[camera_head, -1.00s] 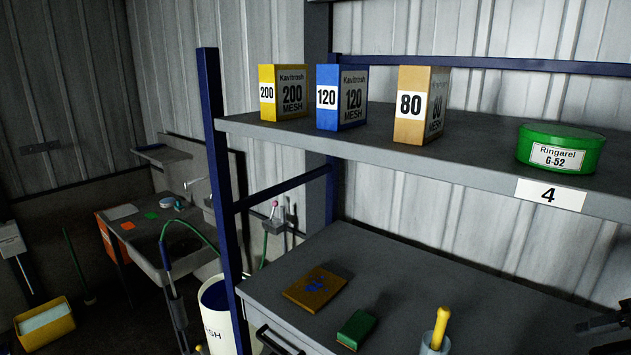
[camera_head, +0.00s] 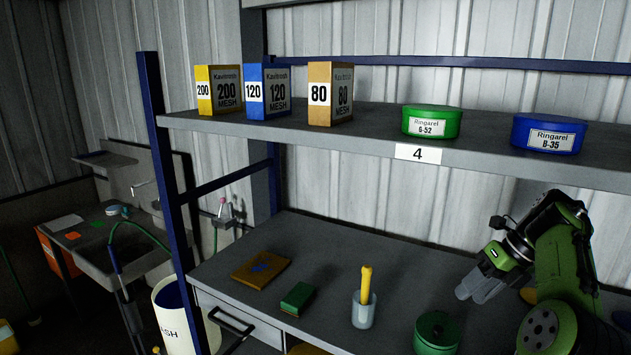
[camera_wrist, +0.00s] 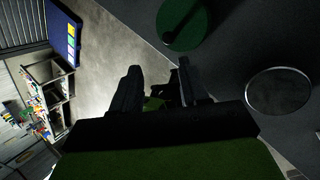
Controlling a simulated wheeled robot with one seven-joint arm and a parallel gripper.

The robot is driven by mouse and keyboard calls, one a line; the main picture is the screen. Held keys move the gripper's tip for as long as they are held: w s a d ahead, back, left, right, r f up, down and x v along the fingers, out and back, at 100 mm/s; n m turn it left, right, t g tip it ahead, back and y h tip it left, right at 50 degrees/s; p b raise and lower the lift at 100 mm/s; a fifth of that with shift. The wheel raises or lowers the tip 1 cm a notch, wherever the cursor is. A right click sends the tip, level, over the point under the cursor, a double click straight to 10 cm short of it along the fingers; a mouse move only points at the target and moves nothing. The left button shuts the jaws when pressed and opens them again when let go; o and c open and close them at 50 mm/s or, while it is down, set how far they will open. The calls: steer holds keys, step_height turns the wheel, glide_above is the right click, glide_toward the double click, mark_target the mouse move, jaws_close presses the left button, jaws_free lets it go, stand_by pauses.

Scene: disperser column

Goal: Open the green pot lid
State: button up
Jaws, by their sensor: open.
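A dark green round pot (camera_head: 437,340) stands on the workbench near its front edge, at the bottom of the head view. Its lid (camera_head: 437,322) is on top. In the wrist view a green disc (camera_wrist: 178,27), which looks like this lid, lies at the top edge, with a dark strip or shadow across it. My gripper (camera_wrist: 159,78) is open in the wrist view, with two black fingers spread apart and no object clearly held between them. In the head view my green arm is right of the pot.
A clear cup with a yellow-handled tool (camera_head: 365,300) stands left of the pot, with a green block (camera_head: 297,298) and brown pad (camera_head: 261,268) farther left. The shelf (camera_head: 380,145) above holds boxes, a green tin (camera_head: 431,123) and a blue tin (camera_head: 549,134). A dark round object (camera_wrist: 278,92) lies right.

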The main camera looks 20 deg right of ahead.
steer(key=a+n+g+h+b, duration=0.2)
steer(key=a+n+h+b, duration=0.3)
steer(key=a+n, duration=1.75)
steer(key=s+a+f+n+t+b, duration=0.2)
steer(key=s+a+f+n+t, duration=0.2)
steer(key=s+a+f+n, duration=0.6)
steer(key=s+a+n, duration=0.2)
steer(key=s+n, duration=0.1)
steer(key=n, duration=0.2)
steer(key=shift+s+a, duration=0.2)
steer(key=shift+s, duration=0.05)
steer(key=shift+o, duration=0.2)
steer(key=shift+s+a+f+n, duration=0.1)
steer(key=shift+s+f+n, duration=0.2)
steer(key=shift+n, duration=0.25)
steer(key=shift+w+a, duration=0.15)
steer(key=shift+w, duration=0.1)
